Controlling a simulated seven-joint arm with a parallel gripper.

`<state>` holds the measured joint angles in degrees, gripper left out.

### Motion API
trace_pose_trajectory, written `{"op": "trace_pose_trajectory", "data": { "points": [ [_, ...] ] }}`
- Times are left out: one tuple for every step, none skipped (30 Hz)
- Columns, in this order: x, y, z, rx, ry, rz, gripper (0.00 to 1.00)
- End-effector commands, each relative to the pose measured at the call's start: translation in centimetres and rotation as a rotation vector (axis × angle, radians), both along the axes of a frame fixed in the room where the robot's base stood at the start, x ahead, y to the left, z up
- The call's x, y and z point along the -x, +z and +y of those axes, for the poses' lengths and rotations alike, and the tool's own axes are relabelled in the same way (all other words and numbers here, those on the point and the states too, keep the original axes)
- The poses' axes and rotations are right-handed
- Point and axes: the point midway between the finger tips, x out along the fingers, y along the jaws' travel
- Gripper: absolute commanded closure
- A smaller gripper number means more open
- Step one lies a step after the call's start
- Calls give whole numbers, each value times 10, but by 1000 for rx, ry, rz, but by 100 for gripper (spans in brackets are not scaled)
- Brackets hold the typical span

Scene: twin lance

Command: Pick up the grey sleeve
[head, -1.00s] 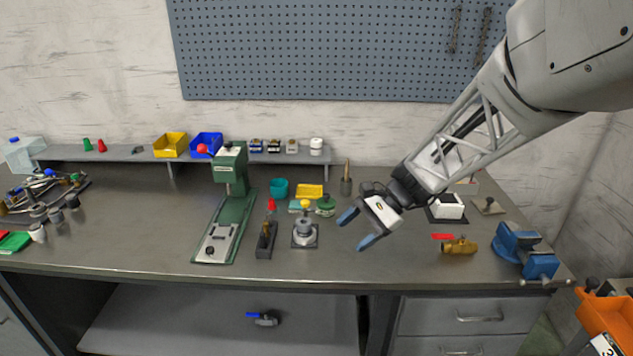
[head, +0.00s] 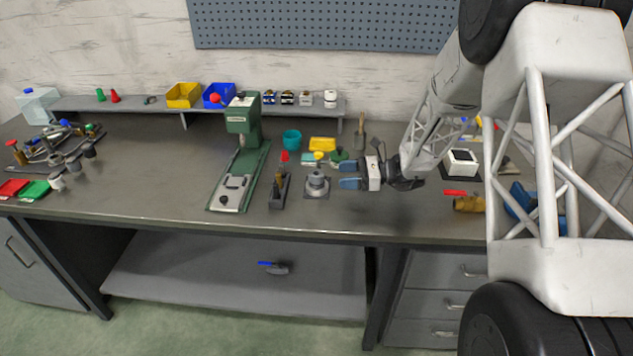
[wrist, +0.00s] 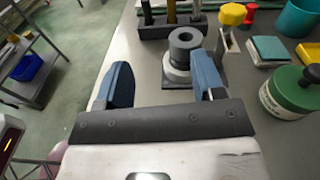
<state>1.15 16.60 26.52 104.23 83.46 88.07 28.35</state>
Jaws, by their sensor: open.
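The grey sleeve (head: 316,179) appears to be the short dark grey ring with a central hole. It stands upright on a lighter round holder on a square base near the middle of the bench. In the wrist view the sleeve (wrist: 186,38) is beyond my fingertips, nearer the right finger. My gripper (head: 346,176) is open and empty, just right of the sleeve in the head view. In the wrist view my gripper (wrist: 160,62) has its two blue fingers spread wide, with a gap between them and the sleeve. I see no contact.
A dark block holding tools (head: 279,190) stands left of the sleeve, with a green press (head: 240,150) beyond. A yellow-topped tool (wrist: 231,15) and a green round container (wrist: 289,93) are close on the right. The bench's front edge is near.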

Motion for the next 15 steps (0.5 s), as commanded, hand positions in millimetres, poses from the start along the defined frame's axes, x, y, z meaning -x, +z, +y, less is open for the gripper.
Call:
{"op": "trace_pose_trajectory", "data": {
  "points": [
    [-7, -9, 0, -21, -15, 21, 38],
    [-11, -13, 0, -32, -24, 31, 38],
    [-15, -17, 0, -45, -34, 42, 38],
    [-18, -20, 0, -54, -41, 48, 38],
    [-21, -22, 0, -62, -48, 55, 38],
    [-23, -26, 0, -70, -54, 62, 38],
    [-25, -28, 0, -75, -57, 67, 38],
    [-26, -29, 0, -80, -61, 70, 38],
    [-28, -30, 0, -84, -64, 73, 38],
    [-28, -31, 0, -87, -66, 75, 38],
    [-29, -31, 0, -88, -67, 76, 38],
    [-29, -31, 0, -90, -68, 76, 38],
    [-29, -31, 0, -89, -68, 77, 38],
    [-29, -31, 0, -89, -68, 77, 38],
    [-29, -31, 0, -90, -68, 76, 38]
  ]
}}
